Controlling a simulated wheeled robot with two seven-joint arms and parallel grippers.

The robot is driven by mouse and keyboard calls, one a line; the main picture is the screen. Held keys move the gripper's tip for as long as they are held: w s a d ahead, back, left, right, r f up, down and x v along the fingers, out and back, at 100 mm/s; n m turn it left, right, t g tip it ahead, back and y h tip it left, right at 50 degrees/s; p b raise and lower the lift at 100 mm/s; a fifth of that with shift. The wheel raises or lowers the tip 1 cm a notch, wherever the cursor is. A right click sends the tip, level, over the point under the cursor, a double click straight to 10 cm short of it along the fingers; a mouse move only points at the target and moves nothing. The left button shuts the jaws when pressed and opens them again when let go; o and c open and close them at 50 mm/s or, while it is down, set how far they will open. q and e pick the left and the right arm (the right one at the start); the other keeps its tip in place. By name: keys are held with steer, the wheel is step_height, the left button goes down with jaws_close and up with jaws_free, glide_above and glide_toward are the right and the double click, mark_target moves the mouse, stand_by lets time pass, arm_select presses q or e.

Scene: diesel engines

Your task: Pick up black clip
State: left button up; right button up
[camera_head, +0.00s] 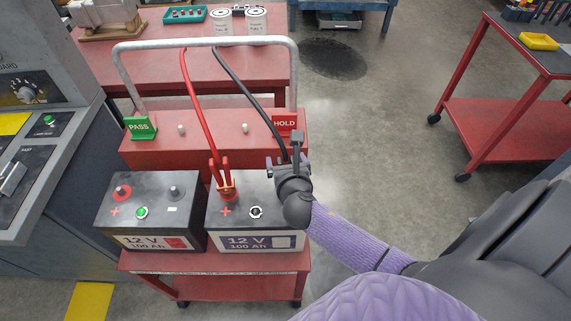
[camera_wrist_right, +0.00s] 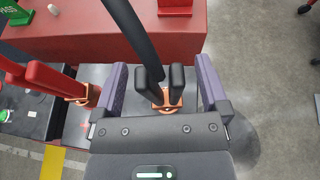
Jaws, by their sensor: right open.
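The black clip (camera_wrist_right: 177,82) has two black handles and copper-coloured jaws, and hangs from a thick black cable (camera_head: 242,82). In the right wrist view it stands at the right battery's terminal area, between the two purple fingers of my right gripper (camera_wrist_right: 162,68). The fingers are open, with a gap on each side of the clip. In the head view my right gripper (camera_head: 276,165) is over the right side of the right battery (camera_head: 240,212) and largely hides the clip. My left gripper is not in view.
A red clip (camera_head: 224,180) on a red cable grips the right battery's plus post, left of my gripper. The left battery (camera_head: 150,210) stands beside it. Behind are a red box with PASS (camera_head: 141,127) and HOLD (camera_head: 285,123) signs and a grey handle frame (camera_head: 205,42).

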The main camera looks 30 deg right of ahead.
steer(key=shift+x, duration=1.1)
steer(key=shift+s, duration=0.1)
jaws_close()
stand_by(0.4)
